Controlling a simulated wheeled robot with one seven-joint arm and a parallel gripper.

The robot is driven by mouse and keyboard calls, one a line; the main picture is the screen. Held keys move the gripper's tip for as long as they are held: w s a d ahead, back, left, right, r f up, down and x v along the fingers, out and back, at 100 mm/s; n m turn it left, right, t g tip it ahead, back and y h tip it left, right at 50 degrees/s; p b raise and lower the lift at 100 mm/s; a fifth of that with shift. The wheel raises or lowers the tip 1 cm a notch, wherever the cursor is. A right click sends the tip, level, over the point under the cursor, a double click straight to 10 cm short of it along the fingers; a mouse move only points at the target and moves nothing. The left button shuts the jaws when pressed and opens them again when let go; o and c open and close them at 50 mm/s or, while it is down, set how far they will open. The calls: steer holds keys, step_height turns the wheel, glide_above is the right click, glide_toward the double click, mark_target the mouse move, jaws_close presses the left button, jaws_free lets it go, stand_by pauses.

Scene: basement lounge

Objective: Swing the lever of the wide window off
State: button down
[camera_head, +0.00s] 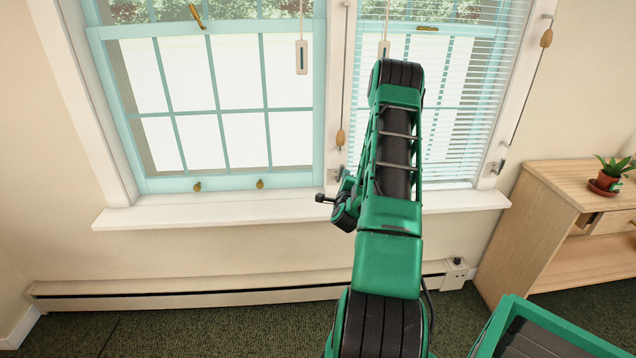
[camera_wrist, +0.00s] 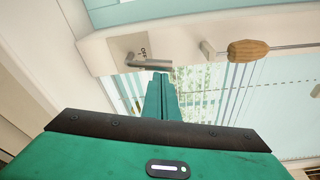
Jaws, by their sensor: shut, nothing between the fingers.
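The wide window (camera_head: 215,100) fills the upper head view, with pale blue frames and a white sill. A grey metal lever on a small plate shows in the wrist view (camera_wrist: 150,63); the plate has dark lettering reading about "OFF". A small metal fitting on the middle post in the head view (camera_head: 338,173) looks like this lever. My gripper (camera_wrist: 161,78) is shut and empty, its fingertips close to the lever's arm; I cannot tell whether they touch. In the head view my arm hides the fingertips.
A wooden tassel on a cord (camera_wrist: 248,50) hangs close to the lever, also visible in the head view (camera_head: 340,138). Blinds (camera_head: 450,110) cover the right pane. Another metal fitting (camera_head: 497,167) is on the right post. A wooden cabinet (camera_head: 530,220) with a potted plant (camera_head: 607,180) stands right.

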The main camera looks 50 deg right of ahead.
steer(key=s+d+v, duration=0.1)
steer(key=s+v, duration=0.1)
steer(key=v, duration=1)
steer(key=shift+s+f, duration=0.25)
steer(key=shift+f, duration=0.1)
stand_by(0.5)
